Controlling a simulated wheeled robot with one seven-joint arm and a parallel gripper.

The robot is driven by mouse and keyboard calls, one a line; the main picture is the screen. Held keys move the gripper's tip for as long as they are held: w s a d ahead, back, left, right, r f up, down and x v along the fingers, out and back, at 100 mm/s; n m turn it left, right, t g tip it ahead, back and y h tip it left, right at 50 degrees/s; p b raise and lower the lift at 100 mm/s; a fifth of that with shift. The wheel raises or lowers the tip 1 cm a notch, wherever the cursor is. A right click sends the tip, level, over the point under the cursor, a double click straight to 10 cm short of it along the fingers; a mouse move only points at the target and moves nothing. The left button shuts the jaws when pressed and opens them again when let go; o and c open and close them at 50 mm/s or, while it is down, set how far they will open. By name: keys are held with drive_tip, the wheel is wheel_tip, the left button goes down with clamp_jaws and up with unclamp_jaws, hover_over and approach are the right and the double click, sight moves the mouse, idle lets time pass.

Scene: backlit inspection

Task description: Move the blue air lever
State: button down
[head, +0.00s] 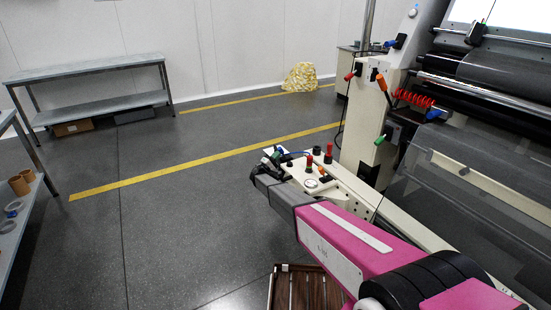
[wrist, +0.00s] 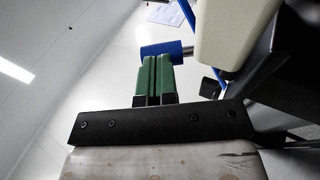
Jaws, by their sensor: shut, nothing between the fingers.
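In the wrist view the green fingers of my gripper (wrist: 153,78) are closed together with nothing between them. The blue air lever (wrist: 163,48) shows as a blue piece right at the fingertips, beside a cream housing (wrist: 223,35). I cannot tell if the fingertips touch it. A small blue part (head: 283,150) shows beside the fingertips there. My arm hides part of the panel.
Red and black knobs (head: 328,154) stand on the panel close to my gripper. A large roller machine (head: 480,130) fills the right side. A wooden slatted pallet (head: 300,290) lies below my arm. A grey bench (head: 90,72) stands at the back left. The floor between is open.

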sight(280, 150)
drive_tip(key=shift+r, duration=0.1)
drive_tip(key=r+g+y, duration=0.1)
drive_tip(key=w+d+m+g+y, duration=0.1)
drive_tip(key=d+r+g, duration=0.1)
drive_tip(key=g, duration=0.1)
drive_tip(key=shift+w+d+r+y, duration=0.25)
drive_tip(key=shift+r+y, duration=0.1)
drive_tip(key=shift+y, duration=0.05)
drive_tip(key=shift+w+d+r+m+g+y, duration=0.2)
drive_tip(key=shift+w+d+g+y, duration=0.1)
drive_tip(key=shift+d+g+y, duration=0.15)
drive_tip(key=shift+w+d+r+m+g+y, duration=0.15)
drive_tip(key=shift+w+d+m+g+y, duration=0.1)
drive_tip(key=shift+d+g+y, duration=0.15)
drive_tip(key=shift+w+d+r+m+g+y, duration=0.1)
drive_tip(key=shift+w+d+m+g+y, duration=0.05)
drive_tip(key=shift+w+d+g+y, duration=0.4)
drive_tip(key=shift+w+d+m+g+y, duration=0.1)
drive_tip(key=shift+w+d+g+y, duration=0.1)
drive_tip(key=shift+d+g+y, duration=0.35)
drive_tip(key=shift+w+d, duration=0.25)
